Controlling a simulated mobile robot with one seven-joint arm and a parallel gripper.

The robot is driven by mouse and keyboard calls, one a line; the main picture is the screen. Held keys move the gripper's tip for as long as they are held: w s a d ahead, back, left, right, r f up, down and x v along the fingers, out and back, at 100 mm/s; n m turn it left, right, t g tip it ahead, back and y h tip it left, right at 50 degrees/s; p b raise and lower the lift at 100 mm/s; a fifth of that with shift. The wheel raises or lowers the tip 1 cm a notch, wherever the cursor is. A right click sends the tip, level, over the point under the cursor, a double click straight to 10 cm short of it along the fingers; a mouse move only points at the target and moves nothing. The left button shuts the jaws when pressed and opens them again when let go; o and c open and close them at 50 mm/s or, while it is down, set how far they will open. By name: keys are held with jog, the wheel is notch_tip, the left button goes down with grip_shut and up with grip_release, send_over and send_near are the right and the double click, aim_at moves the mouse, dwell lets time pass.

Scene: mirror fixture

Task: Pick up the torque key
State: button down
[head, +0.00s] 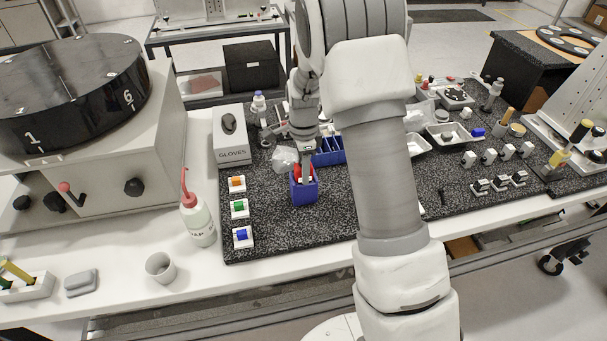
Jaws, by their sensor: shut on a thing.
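My gripper (306,156) points down over a small blue open-topped box (304,190) on the black speckled mat. It is shut on a red piece (299,172), which I take to be the torque key. The red piece shows at the mouth of the blue box, just below the fingertips. Its lower part is hidden by the box wall, and its upper part is mostly covered by the gripper. I cannot tell whether it is clear of the box floor.
A blue divided tray (329,152) stands right behind the box, and a clear crumpled bag (284,157) lies to its left. A glove box (231,138), a red-tipped wash bottle (197,216) and colored blocks (239,208) stand further left. My arm hides the mat's middle.

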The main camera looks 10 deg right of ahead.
notch_tip(320, 180, up, 10)
jog(key=shift+r+b, duration=0.1)
jog(key=shift+b, duration=0.4)
dwell(0.7)
